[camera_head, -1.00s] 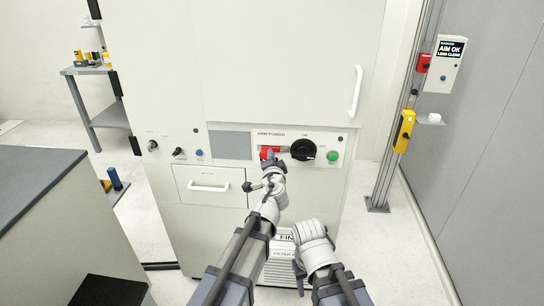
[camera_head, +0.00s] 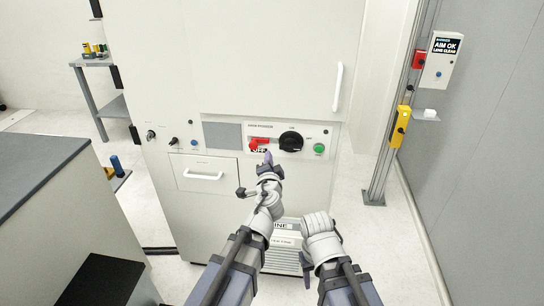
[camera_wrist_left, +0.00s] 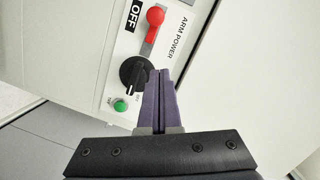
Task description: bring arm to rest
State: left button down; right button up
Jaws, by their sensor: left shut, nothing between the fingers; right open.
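My left gripper (camera_head: 267,160) is shut and empty, pointing at the cabinet's control panel just below the red lever (camera_head: 259,143). In the left wrist view its purple fingers (camera_wrist_left: 160,88) are pressed together beside the black rotary knob (camera_wrist_left: 133,73). The red lever (camera_wrist_left: 155,17) and the OFF label (camera_wrist_left: 133,16) lie past the fingertips. My right gripper (camera_head: 305,263) hangs low in front of the cabinet, near the vent, partly hidden by its own wrist; it is open.
The white cabinet (camera_head: 270,60) fills the middle, with a drawer (camera_head: 205,174), black knob (camera_head: 291,141) and green button (camera_head: 319,149). A grey-topped bench (camera_head: 35,165) stands at left. A post with a yellow box (camera_head: 399,127) stands at right. Floor shows on both sides.

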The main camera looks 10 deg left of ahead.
pick_arm(q)
jog(key=s+a+f+n+g+y, duration=0.25)
jog(key=s+f+n+g, duration=0.45)
jog(key=s+f, duration=0.4)
jog(key=s+d+f+g+h, duration=0.1)
jog(key=s+d+f+g, duration=0.1)
jog(key=s, duration=0.3)
jog(key=s+d+f+g+h, duration=0.1)
jog(key=s+d+f+g, duration=0.2)
jog(key=s+g, duration=0.1)
jog(key=s+d+f+g+h+p, duration=0.1)
jog(key=s+d+f+g, duration=0.1)
jog(key=s, duration=0.5)
jog(key=shift+d+f+g+h, duration=0.15)
jog(key=shift+f+g+h, duration=0.15)
jog(key=shift+g, duration=0.6)
